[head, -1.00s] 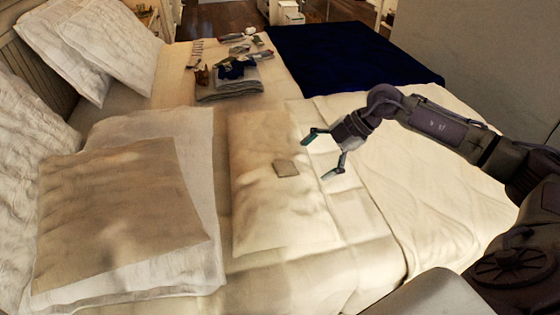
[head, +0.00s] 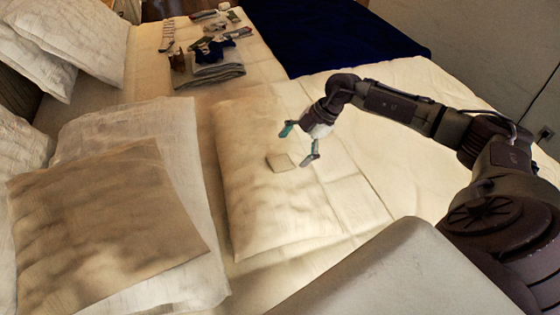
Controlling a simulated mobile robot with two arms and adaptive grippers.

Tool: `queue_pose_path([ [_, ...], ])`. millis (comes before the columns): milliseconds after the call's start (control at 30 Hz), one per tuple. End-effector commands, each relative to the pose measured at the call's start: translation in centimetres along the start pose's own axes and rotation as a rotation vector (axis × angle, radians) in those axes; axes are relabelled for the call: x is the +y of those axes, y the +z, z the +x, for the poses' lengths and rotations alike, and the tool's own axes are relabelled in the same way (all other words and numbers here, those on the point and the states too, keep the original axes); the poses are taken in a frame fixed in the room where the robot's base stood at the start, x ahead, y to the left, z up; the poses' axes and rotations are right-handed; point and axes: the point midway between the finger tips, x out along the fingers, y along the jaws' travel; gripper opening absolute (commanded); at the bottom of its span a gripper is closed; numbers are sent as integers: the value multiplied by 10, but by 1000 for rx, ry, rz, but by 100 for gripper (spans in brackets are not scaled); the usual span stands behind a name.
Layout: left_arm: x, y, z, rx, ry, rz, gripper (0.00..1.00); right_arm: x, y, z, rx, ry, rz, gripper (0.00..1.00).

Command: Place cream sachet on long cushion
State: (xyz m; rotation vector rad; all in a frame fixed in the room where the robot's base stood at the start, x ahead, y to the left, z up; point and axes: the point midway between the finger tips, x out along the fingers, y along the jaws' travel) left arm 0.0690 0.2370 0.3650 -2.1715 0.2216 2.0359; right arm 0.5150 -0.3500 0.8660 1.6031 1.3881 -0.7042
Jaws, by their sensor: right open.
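The small flat cream sachet (head: 280,163) lies on the long cushion (head: 262,210), a pale rectangular cushion in the middle of the bed, towards its right side. My right gripper (head: 298,147) is open and empty, just up and to the right of the sachet in the head view. Its fingers are spread, one tip above the sachet and one to its right. I see no contact between the fingers and the sachet, but their height above the cushion is hard to tell. My left gripper is not in view.
A brown cushion (head: 100,225) lies on a white pillow at the left. Folded grey cloth (head: 212,76) and several small items lie at the back. A dark blue blanket (head: 340,38) covers the far end. The cream bedding right of the long cushion is clear.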

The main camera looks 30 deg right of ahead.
Motion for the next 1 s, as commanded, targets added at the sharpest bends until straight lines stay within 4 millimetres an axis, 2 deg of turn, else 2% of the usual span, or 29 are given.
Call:
queue_pose_path([
  [133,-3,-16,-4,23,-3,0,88,1,-2,11,3,-1,0,94],
  [267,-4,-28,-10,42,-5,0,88,3,-5,32,3,-2,1,94],
  [433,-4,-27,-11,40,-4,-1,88,3,-3,51,1,1,1,94],
  [700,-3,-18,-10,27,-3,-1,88,2,-2,54,0,1,0,94],
  [1000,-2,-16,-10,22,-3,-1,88,3,-3,54,0,2,0,44],
])
